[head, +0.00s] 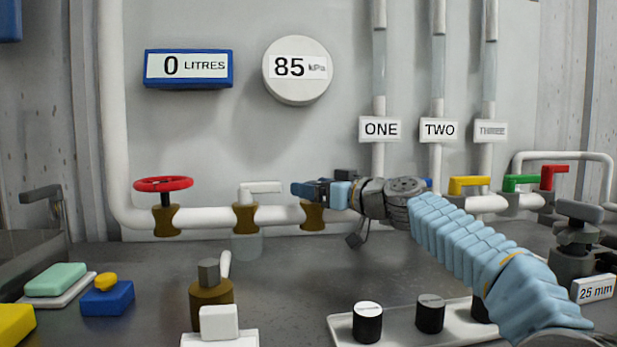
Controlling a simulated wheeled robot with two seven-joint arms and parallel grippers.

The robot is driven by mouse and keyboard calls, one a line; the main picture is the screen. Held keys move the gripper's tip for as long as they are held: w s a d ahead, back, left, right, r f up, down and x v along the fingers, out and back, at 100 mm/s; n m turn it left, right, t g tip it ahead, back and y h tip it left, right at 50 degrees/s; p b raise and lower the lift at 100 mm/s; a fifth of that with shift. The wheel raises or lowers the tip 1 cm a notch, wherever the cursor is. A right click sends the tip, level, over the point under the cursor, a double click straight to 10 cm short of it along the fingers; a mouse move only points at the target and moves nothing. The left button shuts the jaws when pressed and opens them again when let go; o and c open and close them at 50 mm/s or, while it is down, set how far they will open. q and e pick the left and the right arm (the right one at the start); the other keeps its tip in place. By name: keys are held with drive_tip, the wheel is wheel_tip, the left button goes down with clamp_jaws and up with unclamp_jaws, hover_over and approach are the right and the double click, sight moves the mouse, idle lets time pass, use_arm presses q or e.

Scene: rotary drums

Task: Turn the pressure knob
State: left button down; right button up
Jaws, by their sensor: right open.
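The round pressure gauge (297,70) on the back wall reads 85 kPa. No knob is labelled as the pressure knob. Several black knobs, such as the left one (367,322) and the middle one (430,314), stand on a white plate at the front. My left gripper is out of view.
A red handwheel (163,184) and a white lever tap (259,188) sit on the pipe at left. A brass bottle (210,292) stands in front. The counter between is clear.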

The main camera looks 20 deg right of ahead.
drive_tip(key=shift+x, duration=1)
drive_tip(key=shift+c, duration=0.2)
drive_tip(key=c, duration=0.9)
drive_tip(key=shift+f+m+h, duration=0.15)
drive_tip(key=shift+m+h, duration=0.15)
drive_tip(key=shift+h, duration=0.2)
drive_tip(key=shift+m+t+h, duration=0.5)
drive_tip(key=shift+m+h, duration=0.1)
drive_tip(key=shift+h, duration=0.3)
drive_tip(key=shift+d+h, duration=0.15)
drive_tip(key=shift+h, duration=0.15)
